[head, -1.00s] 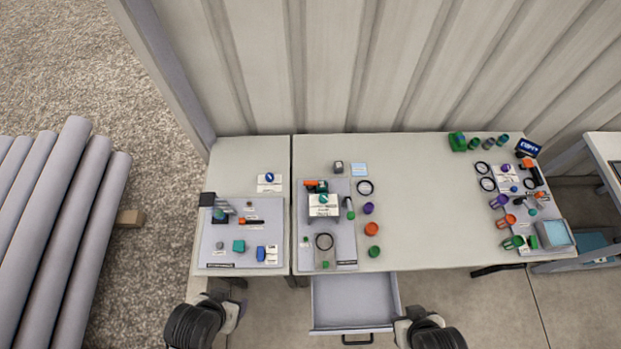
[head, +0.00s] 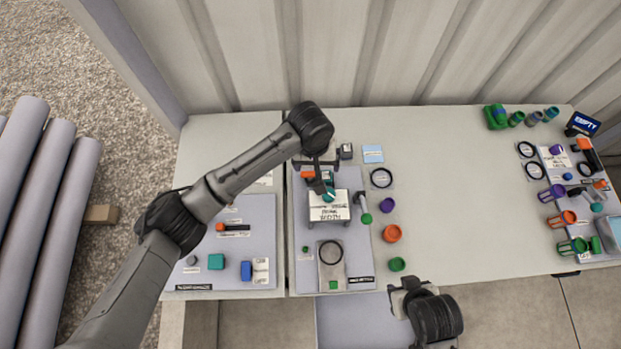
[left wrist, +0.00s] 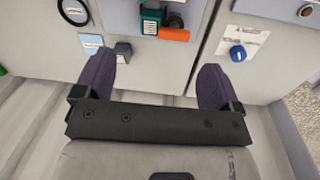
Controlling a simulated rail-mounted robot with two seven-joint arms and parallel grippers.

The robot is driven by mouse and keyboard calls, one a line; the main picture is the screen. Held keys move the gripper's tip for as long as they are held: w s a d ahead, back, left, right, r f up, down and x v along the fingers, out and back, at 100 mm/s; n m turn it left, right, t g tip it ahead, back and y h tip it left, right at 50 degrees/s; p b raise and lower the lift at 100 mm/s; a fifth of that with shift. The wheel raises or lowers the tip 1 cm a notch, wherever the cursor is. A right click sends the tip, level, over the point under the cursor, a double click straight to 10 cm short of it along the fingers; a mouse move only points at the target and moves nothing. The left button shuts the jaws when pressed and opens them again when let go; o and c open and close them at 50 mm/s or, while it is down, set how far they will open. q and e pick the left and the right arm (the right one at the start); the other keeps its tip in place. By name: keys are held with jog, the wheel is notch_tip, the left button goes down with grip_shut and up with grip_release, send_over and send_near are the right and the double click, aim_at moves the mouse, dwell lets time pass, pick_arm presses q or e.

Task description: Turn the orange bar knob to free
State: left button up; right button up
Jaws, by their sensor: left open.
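An orange bar-shaped part (head: 308,174) sits at the back of the middle board, beside a green block; it also shows in the left wrist view (left wrist: 174,34). A second orange bar (head: 231,227) with a dark end lies on the left board. I cannot tell which is the named knob, nor read its setting. My left gripper (head: 316,162) is above the back of the middle board, close to the first orange part and partly covering it. Its two purple fingers (left wrist: 155,78) are spread apart with nothing between them. My right gripper (head: 403,291) is low at the table's front; its jaws are unclear.
A white labelled plate (head: 329,206) stands in front of the orange part. A small grey box (head: 345,151) and a blue card (head: 372,154) are to its right. A blue knob (left wrist: 238,53) shows in the left wrist view. The table's right-centre is clear. An open drawer (head: 355,325) juts out in front.

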aim_at(310, 173)
pick_arm(q)
jog(key=shift+n+y, duration=0.6)
jog(key=shift+n, duration=0.1)
jog(key=w+f+b, duration=0.1)
jog(key=f, duration=0.3)
jog(key=w+a+f+b, duration=0.1)
jog(key=f, duration=0.4)
jog(key=w+f+b, duration=0.1)
jog(key=f, duration=0.3)
jog(key=shift+w+a+f, duration=0.3)
jog(key=shift+w, duration=0.1)
pick_arm(e)
jog(key=x, duration=0.4)
jog(key=shift+s+d+f, duration=0.1)
jog(key=shift+s+f, duration=0.15)
jog(key=shift+s, duration=0.15)
pick_arm(q)
jog(key=c, duration=0.9)
